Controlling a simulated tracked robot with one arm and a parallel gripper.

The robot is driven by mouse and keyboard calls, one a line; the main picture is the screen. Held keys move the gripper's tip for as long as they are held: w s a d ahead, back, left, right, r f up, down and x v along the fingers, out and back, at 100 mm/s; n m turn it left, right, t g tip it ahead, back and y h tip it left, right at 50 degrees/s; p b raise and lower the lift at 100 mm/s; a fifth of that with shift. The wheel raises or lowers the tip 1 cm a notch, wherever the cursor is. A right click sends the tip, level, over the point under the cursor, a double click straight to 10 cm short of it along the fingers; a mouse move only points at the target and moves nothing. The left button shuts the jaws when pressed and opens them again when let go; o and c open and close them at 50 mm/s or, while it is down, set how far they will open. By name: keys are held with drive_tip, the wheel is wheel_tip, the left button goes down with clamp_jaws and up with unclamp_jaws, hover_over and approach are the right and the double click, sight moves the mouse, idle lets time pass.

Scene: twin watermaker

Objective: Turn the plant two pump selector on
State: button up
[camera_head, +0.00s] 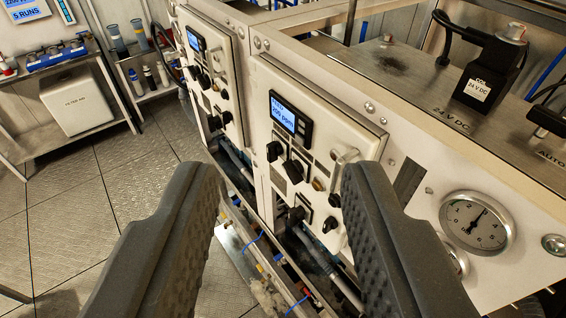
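Two white control panels stand side by side on the machine front. The nearer panel (345,118) has a lit blue display (284,115) showing what looks like 200 ppm, and several black knobs, including an upper left knob (273,151), a middle knob (294,170) and a lower knob (296,214). The farther panel (226,62) has its own display (193,41) and black knobs. I cannot read which panel is plant two or which knob is the pump selector. My gripper (284,172) is open and empty, its fingers framing the nearer panel's knobs in the picture. The right finger hides part of the panel's lower right.
A round pressure gauge (476,222) is at the right. A black 24 V DC connector (492,75) stands on the top ledge. Pipes and hoses (265,255) run below the panels. A shelf (160,108) with bottles stands at the far left; the tiled floor (60,215) is mostly clear.

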drive_tip(key=o, duration=0.5)
drive_tip(key=w+f+n+g+h, duration=0.1)
drive_tip(key=w+f, duration=0.1)
drive_tip(key=f, duration=0.1)
drive_tip(key=w+f+n+g+p, duration=0.1)
drive_tip(key=w+f, duration=0.1)
drive_tip(key=w+f+n+g+h+p, duration=0.1)
drive_tip(key=w+f, duration=0.1)
drive_tip(key=f, duration=0.1)
drive_tip(key=shift+w+a+f+h, duration=0.15)
drive_tip(key=shift+w+f+h, duration=0.15)
drive_tip(key=shift+w, duration=0.05)
drive_tip(key=n+g+h+p, duration=0.2)
drive_tip(key=n+h+p, duration=0.4)
drive_tip(key=n+h, duration=0.8)
approach(289, 175)
drive_tip(key=w+d, duration=0.1)
drive_tip(key=d, duration=0.1)
drive_tip(key=w+d+n+y+p, duration=0.1)
drive_tip(key=w+d, duration=0.1)
drive_tip(key=d, duration=0.1)
drive_tip(key=w+d+r+n+y+p, duration=0.1)
drive_tip(key=w+d, duration=0.1)
drive_tip(key=shift+d+r, duration=0.1)
drive_tip(key=shift+d, duration=0.3)
